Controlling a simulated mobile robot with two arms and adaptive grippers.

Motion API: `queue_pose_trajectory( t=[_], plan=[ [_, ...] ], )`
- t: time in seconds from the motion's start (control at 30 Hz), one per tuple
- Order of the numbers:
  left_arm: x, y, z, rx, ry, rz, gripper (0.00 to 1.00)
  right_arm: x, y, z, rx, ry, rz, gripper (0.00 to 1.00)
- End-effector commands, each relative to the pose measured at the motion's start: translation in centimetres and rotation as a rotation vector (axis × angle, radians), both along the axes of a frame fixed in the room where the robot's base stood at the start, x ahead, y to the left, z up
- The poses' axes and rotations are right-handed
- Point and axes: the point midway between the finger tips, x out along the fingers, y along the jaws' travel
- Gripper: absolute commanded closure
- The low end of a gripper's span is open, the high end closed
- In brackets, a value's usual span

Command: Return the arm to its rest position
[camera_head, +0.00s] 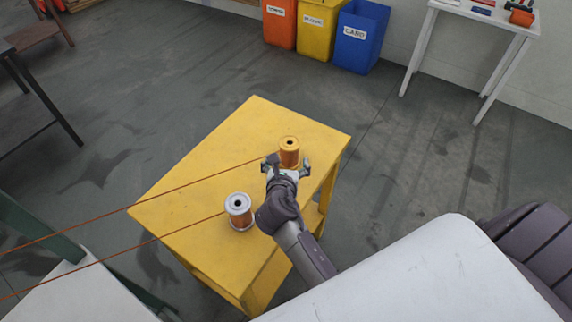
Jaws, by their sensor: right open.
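My right gripper (287,165) is over the right part of the yellow table (195,200), with its arm coming in from the lower right. Its fingers are spread on either side of an orange spool (289,147) that stands upright near the far right corner. I cannot tell whether the fingers touch the spool. A second spool (239,207), with a pale rim and copper winding, stands upright to the left of my right wrist. A copper wire runs left from each spool. My left gripper is not in view.
Orange (279,24), yellow (316,30) and blue (358,40) bins stand along the back wall. A white table (480,15) with small items is at the upper right. A dark table stands at the left edge. The floor right of the yellow table is clear.

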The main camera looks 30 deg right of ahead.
Motion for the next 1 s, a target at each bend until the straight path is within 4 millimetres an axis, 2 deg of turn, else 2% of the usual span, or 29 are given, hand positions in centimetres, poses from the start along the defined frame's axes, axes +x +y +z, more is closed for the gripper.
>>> queue_pose_trajectory(
  t=[0.2,0.77,0.87,1.0],
  plan=[
    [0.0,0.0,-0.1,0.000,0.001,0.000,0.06,-1.5,0.9,0.7,-0.001,0.001,-0.001,0.10],
    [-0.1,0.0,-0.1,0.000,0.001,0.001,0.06,-1.6,1.0,0.8,0.004,0.000,-0.002,0.10],
    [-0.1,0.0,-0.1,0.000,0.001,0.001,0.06,-2.3,0.6,0.5,0.069,-0.017,-0.037,0.10],
    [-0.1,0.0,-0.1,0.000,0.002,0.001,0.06,-5.0,-0.6,-0.9,0.349,-0.085,-0.193,0.10]
  ],
)
